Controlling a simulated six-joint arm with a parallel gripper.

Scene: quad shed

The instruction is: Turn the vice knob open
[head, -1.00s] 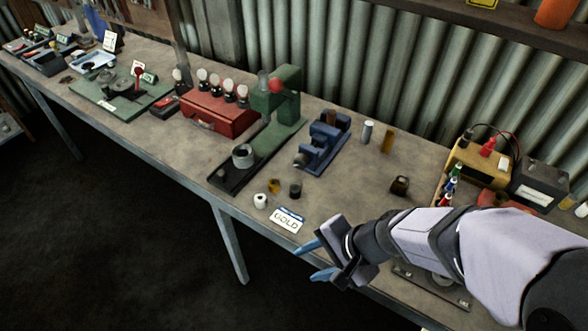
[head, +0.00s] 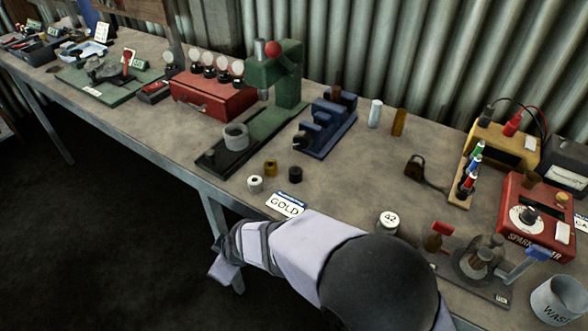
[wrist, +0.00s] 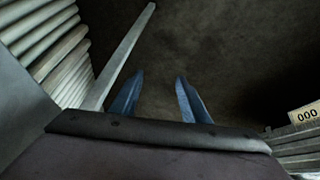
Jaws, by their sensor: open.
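The blue vice (head: 326,125) stands on the bench, right of the green press. A small dark part at its front left end (head: 300,141) may be the knob, but it is too small to tell. In the head view my arm's end hangs at the bench's front edge, below and left of the vice and well apart from it; its fingers do not show clearly there. In the wrist view my gripper (wrist: 160,77) has its two blue fingers spread, with nothing between them, over dark floor. The vice is not seen in the wrist view.
The green press (head: 276,82) and red box (head: 212,98) stand left of the vice. Two upright cylinders, silver (head: 375,113) and brown (head: 398,122), stand right of it. Bench right of these is partly clear.

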